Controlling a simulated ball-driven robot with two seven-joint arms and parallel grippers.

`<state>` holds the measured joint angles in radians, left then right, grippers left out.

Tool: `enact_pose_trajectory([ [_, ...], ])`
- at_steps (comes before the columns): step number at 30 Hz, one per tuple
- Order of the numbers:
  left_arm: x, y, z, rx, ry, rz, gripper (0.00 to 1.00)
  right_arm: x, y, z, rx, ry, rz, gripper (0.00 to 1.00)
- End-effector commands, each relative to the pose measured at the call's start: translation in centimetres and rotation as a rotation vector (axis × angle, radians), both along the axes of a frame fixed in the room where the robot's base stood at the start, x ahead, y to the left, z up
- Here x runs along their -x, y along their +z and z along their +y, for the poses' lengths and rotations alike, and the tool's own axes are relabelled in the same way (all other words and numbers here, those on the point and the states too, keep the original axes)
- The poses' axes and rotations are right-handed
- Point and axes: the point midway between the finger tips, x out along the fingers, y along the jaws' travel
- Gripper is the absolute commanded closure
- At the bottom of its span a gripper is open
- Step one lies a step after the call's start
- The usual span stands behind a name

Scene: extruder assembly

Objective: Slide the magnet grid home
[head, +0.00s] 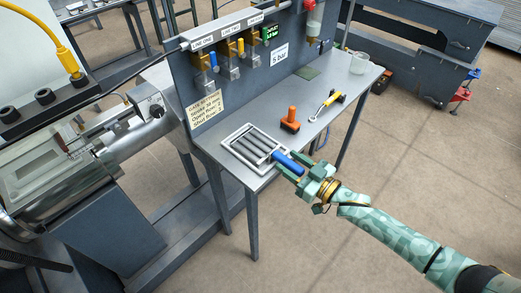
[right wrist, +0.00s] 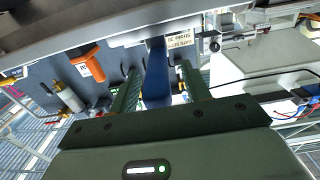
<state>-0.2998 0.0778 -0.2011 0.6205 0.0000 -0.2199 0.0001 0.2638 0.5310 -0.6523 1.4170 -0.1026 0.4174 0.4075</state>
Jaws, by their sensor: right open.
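The magnet grid (head: 257,147), several dark bars in a pale rectangular frame, lies at the near end of the grey bench. Its blue handle (head: 289,163) sticks out toward my right gripper (head: 292,166). My right gripper is open, with one finger on each side of the handle. In the right wrist view the blue handle (right wrist: 156,80) stands between the two green fingers (right wrist: 158,88), with visible gaps on both sides. The handle's near end is hidden by the gripper body. My left gripper is not in view.
An orange-handled tool (head: 291,120) and a yellow-and-black tool (head: 327,105) lie farther along the grey bench (head: 224,146). A clear cup (head: 359,63) stands at the far end. A panel with valves (head: 228,68) rises behind. The extruder (head: 130,125) is at left.

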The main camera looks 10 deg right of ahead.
Motion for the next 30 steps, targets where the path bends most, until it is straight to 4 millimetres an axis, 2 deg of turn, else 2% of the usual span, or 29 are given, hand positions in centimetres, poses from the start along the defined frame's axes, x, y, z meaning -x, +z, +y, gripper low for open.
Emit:
enact_pose_trajectory([
  [3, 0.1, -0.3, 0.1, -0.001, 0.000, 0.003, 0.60, -0.8, 0.0, 0.6, 0.000, -0.001, 0.000, 0.53],
  [9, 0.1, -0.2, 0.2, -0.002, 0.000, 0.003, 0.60, -0.9, 0.0, 0.7, 0.001, -0.001, -0.001, 0.53],
  [10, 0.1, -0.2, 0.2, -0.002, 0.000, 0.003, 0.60, -0.9, 0.1, 0.7, 0.001, -0.001, -0.001, 0.55],
  [15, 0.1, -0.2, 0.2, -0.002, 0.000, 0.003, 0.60, -0.9, 0.0, 0.7, 0.001, -0.001, -0.001, 1.00],
  [25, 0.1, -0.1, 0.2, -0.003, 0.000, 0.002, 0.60, -0.9, 0.4, 0.7, -0.001, 0.000, -0.003, 1.00],
  [30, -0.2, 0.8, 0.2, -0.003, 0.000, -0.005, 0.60, -0.9, 2.1, 0.6, 0.001, 0.000, -0.006, 1.00],
])
